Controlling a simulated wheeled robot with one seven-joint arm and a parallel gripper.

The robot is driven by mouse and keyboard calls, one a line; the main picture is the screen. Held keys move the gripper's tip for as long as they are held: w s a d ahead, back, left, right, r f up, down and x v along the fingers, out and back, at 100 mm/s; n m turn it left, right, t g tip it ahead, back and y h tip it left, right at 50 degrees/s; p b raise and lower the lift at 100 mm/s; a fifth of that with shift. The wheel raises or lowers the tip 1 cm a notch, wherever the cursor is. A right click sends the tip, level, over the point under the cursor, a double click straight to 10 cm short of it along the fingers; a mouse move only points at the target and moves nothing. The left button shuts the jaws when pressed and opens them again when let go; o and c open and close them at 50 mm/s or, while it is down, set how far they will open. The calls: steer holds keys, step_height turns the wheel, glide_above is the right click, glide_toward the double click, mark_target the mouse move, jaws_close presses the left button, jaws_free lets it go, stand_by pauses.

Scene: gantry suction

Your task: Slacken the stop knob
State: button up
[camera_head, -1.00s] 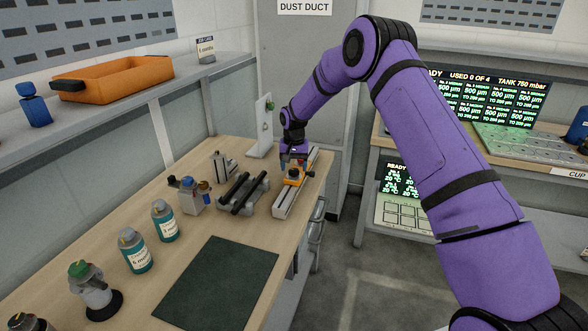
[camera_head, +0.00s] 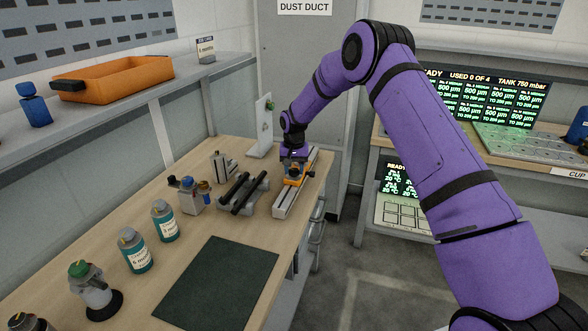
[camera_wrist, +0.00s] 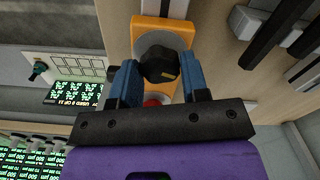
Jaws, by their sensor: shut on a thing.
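The stop knob (camera_wrist: 158,65) is a round black knob with a small tan mark on its top. It stands on an orange stop block (camera_wrist: 178,32), which also shows in the head view (camera_head: 307,175). The block sits on a pale slotted rail (camera_head: 284,205) on the bench. My gripper (camera_wrist: 160,76) has its two blue fingers on either side of the knob and is shut on it. In the head view my gripper (camera_head: 294,164) comes down over the block, and the knob is mostly hidden there. A red part (camera_wrist: 152,102) shows below the knob in the wrist view.
A grey fixture with black bars (camera_head: 240,195) stands close left of the rail. Several bottles (camera_head: 165,224) line the bench's left side. A dark mat (camera_head: 215,285) lies in front. The bench edge is close right of the rail.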

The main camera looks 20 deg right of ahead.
mark_target(294, 170)
steer(key=shift+n, duration=3)
steer(key=o, duration=0.9)
steer(key=shift+r, duration=0.1)
step_height(294, 170, up, 11)
steer(key=shift+f, duration=0.2)
